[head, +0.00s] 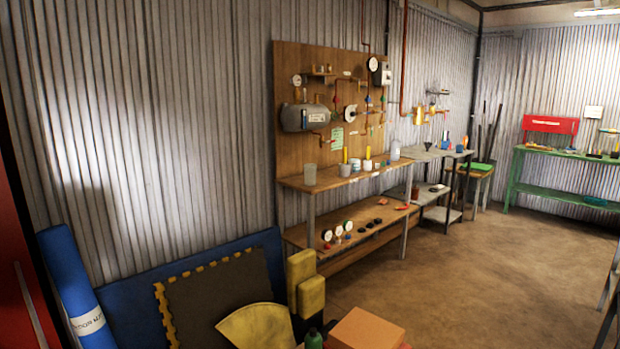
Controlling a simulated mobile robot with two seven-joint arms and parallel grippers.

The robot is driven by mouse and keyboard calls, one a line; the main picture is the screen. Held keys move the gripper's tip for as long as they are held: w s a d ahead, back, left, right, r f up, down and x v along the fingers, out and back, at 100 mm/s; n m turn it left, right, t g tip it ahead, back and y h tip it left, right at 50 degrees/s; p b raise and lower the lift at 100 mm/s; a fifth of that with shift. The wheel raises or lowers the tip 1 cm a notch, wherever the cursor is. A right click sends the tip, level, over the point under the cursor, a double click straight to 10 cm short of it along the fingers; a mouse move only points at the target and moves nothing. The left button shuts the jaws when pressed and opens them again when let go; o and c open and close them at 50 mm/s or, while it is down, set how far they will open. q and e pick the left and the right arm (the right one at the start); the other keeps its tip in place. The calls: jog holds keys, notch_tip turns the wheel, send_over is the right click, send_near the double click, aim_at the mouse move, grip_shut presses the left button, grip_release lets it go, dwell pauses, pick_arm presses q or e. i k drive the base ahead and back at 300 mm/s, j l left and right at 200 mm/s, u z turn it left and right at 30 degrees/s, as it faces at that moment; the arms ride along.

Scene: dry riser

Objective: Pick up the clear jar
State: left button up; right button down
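A wooden wall bench (330,178) stands in the middle of the head view, well away from me. A greyish, see-through-looking jar (310,175) stands upright at the left end of its top; it may be the clear jar. A second pale container (345,170) stands beside it, in front of a yellow cylinder. A whitish bottle (395,151) stands further right on the same top. At this size I cannot tell for sure which is the clear jar. Neither of my grippers is in view.
A wooden panel (290,70) with gauges and pipes rises behind the bench. Gauges lie on its lower shelf (300,235). A cardboard-coloured box (370,330), a green bottle (314,340) and blue mats (130,300) crowd the near floor. Open floor (460,270) lies right of the bench.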

aim_at(310, 169)
jog(key=i+l+z, duration=0.8)
jog(key=i+z, duration=0.2)
jog(key=i+l+z, duration=0.15)
jog(key=i+z, duration=0.3)
jog(key=i, duration=0.55)
jog(key=i+l+u, duration=0.1)
jog(key=i+u, duration=0.35)
jog(key=i, duration=0.65)
jog(key=i+l+u, duration=0.1)
jog(key=i+u, duration=0.3)
jog(key=i, duration=0.75)
jog(key=i+u, duration=0.4)
jog(key=i+l+u, duration=0.1)
jog(key=i+u, duration=0.35)
jog(key=i+j+u, duration=0.1)
jog(key=u, duration=0.25)
jog(key=i+u, duration=0.55)
jog(key=u, duration=0.15)
